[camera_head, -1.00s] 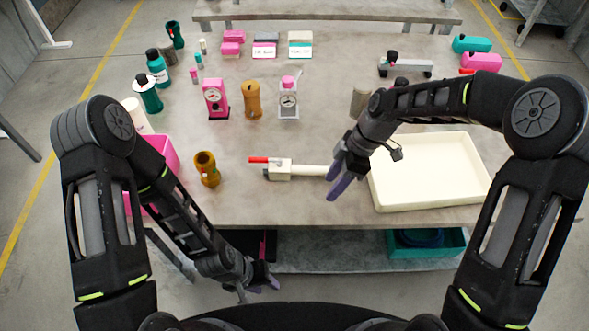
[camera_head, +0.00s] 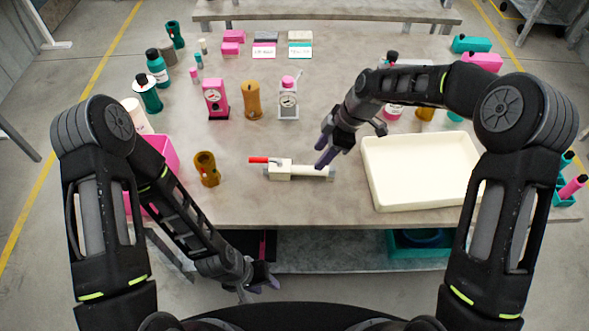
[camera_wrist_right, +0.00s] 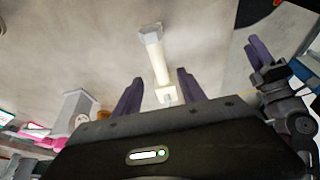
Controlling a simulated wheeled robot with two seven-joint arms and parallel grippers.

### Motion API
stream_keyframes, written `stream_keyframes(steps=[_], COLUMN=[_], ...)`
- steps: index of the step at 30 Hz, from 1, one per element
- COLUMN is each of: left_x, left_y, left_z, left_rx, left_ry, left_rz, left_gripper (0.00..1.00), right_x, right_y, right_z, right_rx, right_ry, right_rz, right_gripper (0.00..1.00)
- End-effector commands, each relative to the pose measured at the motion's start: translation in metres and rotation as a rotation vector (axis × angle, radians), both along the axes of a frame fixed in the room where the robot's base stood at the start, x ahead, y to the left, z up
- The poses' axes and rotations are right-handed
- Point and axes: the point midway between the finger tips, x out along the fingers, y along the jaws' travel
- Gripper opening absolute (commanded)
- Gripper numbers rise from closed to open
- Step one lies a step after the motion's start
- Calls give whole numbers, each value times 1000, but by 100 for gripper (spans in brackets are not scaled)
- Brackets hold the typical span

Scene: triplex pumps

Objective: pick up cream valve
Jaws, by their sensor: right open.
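The cream valve (camera_head: 283,172) lies flat near the table's front middle, its red handle (camera_head: 259,160) to the left and its pipe end to the right. My right gripper (camera_head: 322,152) is open and empty, above and just behind the pipe end in the head view. In the right wrist view the cream valve's tube (camera_wrist_right: 157,61) shows between and beyond the two purple fingers (camera_wrist_right: 160,76), apart from them. The handle is hidden there. My left gripper (camera_head: 265,281) is low at the table's front edge, away from the valve; its opening is unclear.
A cream tray (camera_head: 420,203) stands right of the valve and a brown upright part (camera_head: 206,169) left of it. Pink (camera_head: 215,99), brown (camera_head: 252,100) and white (camera_head: 288,99) pump parts stand behind. The table around the valve is clear.

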Motion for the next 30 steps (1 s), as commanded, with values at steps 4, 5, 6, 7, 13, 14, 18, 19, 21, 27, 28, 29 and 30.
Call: stream_keyframes(steps=[4, 5, 6, 7, 13, 14, 18, 19, 21, 27, 28, 29, 30], left_x=[0, 0, 0, 0, 0, 0, 0, 0, 0, 0, 0, 0, 0], left_y=[0, 0, 0, 0, 0, 0, 0, 0, 0, 0, 0, 0, 0], left_z=[0, 0, 0, 0, 0, 0, 0, 0, 0, 0, 0, 0, 0], left_rx=[0, 0, 0, 0, 0, 0, 0, 0, 0, 0, 0, 0, 0], left_ry=[0, 0, 0, 0, 0, 0, 0, 0, 0, 0, 0, 0, 0], left_rz=[0, 0, 0, 0, 0, 0, 0, 0, 0, 0, 0, 0, 0], left_gripper=[36, 36, 36, 36, 36, 36, 36, 36, 36, 36, 36, 36, 36], right_x=[0, 0, 0, 1, 1, 1, 0, 0, 0, 2, 2, 2, 2], right_y=[8, 8, 9, 9, 9, 9, 11, 12, 16, 26, 27, 28, 28], right_z=[-20, -21, -23, -23, -24, -24, -29, -32, -40, -66, -69, -70, -72], right_rx=[-1, -1, -1, -1, -1, -1, -1, -1, -1, -1, -1, -1, -1], right_ry=[2, 2, 0, 0, 0, 0, 2, 2, 3, 2, 2, 2, 1], right_rz=[0, 0, -1, -1, -1, -1, 1, 1, 1, 1, 1, 1, 0], right_gripper=[48, 48, 48, 48, 48, 48, 48, 48, 48, 48, 48, 48, 48])
